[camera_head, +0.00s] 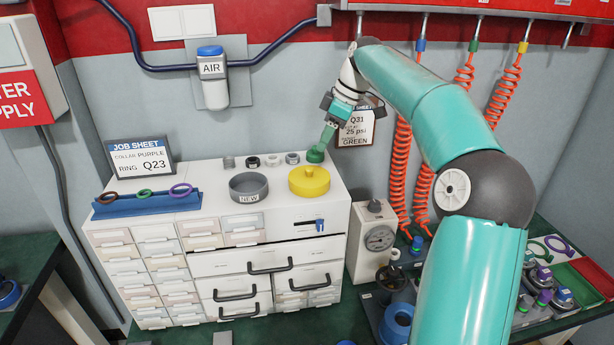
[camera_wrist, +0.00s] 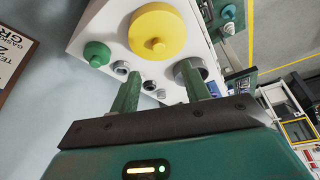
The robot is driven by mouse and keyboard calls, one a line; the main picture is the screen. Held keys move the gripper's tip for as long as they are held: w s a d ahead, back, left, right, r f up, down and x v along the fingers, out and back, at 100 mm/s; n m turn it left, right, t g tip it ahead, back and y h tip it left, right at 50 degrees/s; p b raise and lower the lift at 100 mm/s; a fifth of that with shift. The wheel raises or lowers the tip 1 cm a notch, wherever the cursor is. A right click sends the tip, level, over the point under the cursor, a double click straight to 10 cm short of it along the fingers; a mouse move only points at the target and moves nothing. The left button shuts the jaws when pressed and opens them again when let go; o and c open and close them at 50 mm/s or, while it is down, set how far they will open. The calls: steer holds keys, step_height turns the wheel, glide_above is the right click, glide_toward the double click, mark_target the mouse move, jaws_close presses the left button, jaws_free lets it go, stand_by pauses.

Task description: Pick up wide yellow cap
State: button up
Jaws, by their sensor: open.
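The wide yellow cap (camera_head: 309,181) lies flat on top of the white drawer cabinet (camera_head: 215,200), near its right edge. It has a small knob in its middle. It also shows large in the wrist view (camera_wrist: 158,30), beyond my fingertips. My gripper (camera_head: 328,136) is behind and above the cap, by the wall side of the cabinet. In the wrist view my gripper (camera_wrist: 159,78) has its two green fingers apart with nothing held between them. The cap is apart from the fingers.
A green cap (camera_wrist: 97,53) sits beside the yellow one. A grey ring marked NEW (camera_head: 249,198) stands left of it, with several small fittings (camera_head: 272,160) behind. A blue rack with rings (camera_head: 147,203) is at the left. A gauge box (camera_head: 375,235) stands right of the cabinet.

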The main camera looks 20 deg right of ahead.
glide_above(310, 169)
steer(key=s+d, duration=0.2)
step_height(310, 169, down, 5)
steer(key=shift+w+r, duration=0.15)
steer(key=x, duration=0.4)
steer(key=shift+w+a, duration=0.2)
steer(key=shift+w, duration=0.2)
jaws_close()
